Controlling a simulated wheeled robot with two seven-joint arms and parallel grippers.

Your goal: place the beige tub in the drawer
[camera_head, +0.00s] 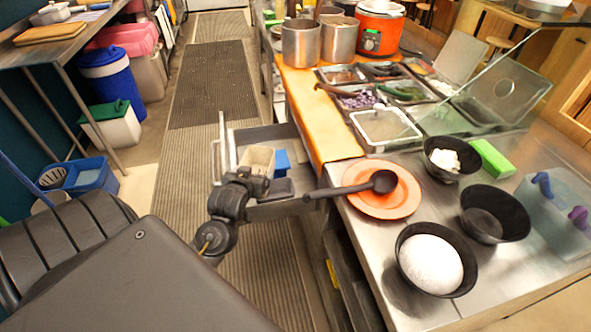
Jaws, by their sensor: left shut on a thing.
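The beige tub (260,160) is over or inside the open metal drawer (287,208), which sticks out from the left side of the counter. My left gripper (246,179) is at the tub's near side and shut on it. The fingertips are partly hidden by the gripper body. I cannot tell whether the tub touches the drawer floor. A blue container (282,161) and a grey container (280,187) sit in the drawer, close to the tub's right side. My right gripper does not show.
On the counter, a black ladle (383,181) lies across an orange plate (392,201), its handle reaching past the edge near the drawer. Black bowls (496,214) and topping trays (386,127) fill the counter. A floor mat (212,85) runs clear along the aisle.

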